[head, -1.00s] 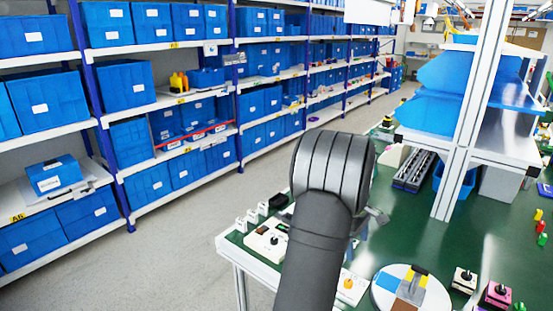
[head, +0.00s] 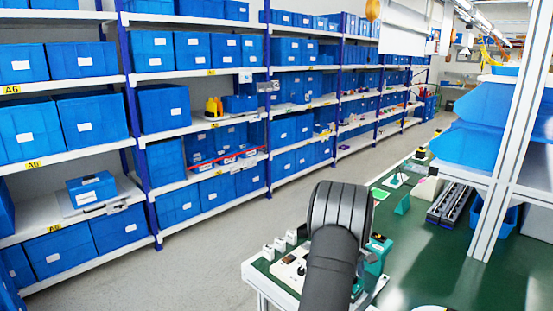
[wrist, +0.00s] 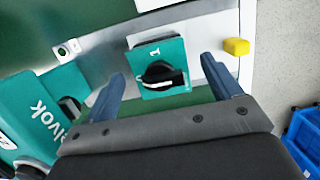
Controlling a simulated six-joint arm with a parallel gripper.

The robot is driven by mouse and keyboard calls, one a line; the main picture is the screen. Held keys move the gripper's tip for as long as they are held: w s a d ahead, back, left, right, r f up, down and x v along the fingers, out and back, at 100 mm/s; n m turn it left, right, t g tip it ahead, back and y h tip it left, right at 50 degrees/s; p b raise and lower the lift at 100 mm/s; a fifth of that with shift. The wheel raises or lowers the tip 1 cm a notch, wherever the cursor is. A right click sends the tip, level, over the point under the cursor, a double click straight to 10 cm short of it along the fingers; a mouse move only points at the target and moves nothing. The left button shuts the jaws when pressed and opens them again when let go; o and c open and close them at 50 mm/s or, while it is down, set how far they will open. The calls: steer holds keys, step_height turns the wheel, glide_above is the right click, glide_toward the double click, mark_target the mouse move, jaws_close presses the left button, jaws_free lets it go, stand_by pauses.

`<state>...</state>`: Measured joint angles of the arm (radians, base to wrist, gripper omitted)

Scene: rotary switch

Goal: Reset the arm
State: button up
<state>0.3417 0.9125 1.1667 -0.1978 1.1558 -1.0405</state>
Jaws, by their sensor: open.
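In the wrist view, my gripper (wrist: 165,90) is open, its two blue-grey fingers spread wide apart. A rotary switch with a teal faceplate (wrist: 155,52) and a black knob (wrist: 162,75) shows between and beyond the fingertips. A "1" is marked above the knob. The fingers do not touch the knob. In the head view, my dark arm hides the gripper. Part of a teal device (head: 376,252) shows just right of my arm at the table corner.
The green table (head: 415,265) has several small white devices at its near left edge. A teal box (wrist: 40,115) stands left of my gripper, and a yellow block (wrist: 236,47) is at the right. Shelves with blue bins line the left. A white-framed rack (head: 500,180) stands at the right.

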step_height(320, 180, down, 3)
steer(key=shift+s+r, duration=0.1)
steer(key=shift+r, duration=0.6)
steer(key=shift+f, duration=0.1)
